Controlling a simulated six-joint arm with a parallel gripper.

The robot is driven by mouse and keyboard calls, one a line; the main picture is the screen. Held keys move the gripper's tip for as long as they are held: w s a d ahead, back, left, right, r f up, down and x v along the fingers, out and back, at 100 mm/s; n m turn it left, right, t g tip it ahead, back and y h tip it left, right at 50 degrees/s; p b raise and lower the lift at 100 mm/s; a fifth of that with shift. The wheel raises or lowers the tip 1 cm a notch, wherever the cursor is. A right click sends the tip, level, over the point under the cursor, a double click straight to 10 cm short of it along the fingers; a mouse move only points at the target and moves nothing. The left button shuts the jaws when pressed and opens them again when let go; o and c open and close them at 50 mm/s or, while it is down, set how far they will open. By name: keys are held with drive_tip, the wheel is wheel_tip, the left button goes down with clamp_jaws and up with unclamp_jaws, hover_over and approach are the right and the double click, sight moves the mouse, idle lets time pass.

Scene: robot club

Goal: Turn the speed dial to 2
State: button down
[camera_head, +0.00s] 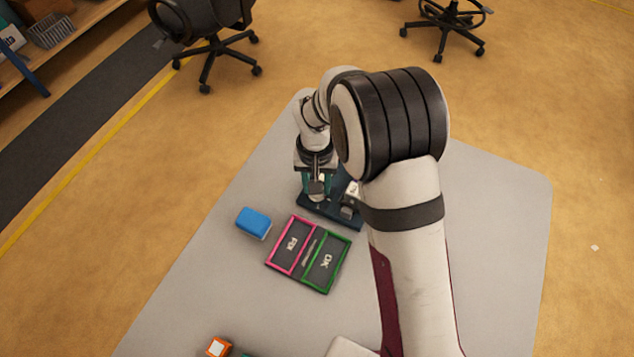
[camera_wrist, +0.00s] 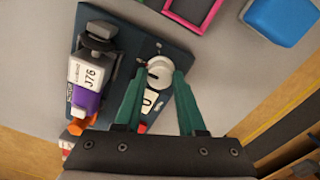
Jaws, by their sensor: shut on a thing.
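The speed dial (camera_wrist: 158,69) is a pale round knob on a dark blue-teal board (camera_wrist: 178,48). In the wrist view my gripper (camera_wrist: 160,77) has its two green fingers shut on the dial, one on each side. A white label reading 0 (camera_wrist: 147,103) shows between the fingers below the dial. The other scale marks are too small or covered to read, so I cannot tell the dial's setting. In the head view my gripper (camera_head: 318,188) is over the board (camera_head: 331,211), and the dial is mostly hidden there.
A device labelled J76 (camera_wrist: 90,76), with a purple band, stands on the board left of the dial. A tray with pink (camera_head: 274,250) and green (camera_head: 329,289) frames lies in front. A blue block (camera_head: 253,222) is to the left.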

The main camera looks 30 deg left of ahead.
drive_tip(key=c, duration=0.5)
unclamp_jaws()
wheel_tip(320, 180, up, 16)
drive_tip(key=shift+a+f, duration=0.1)
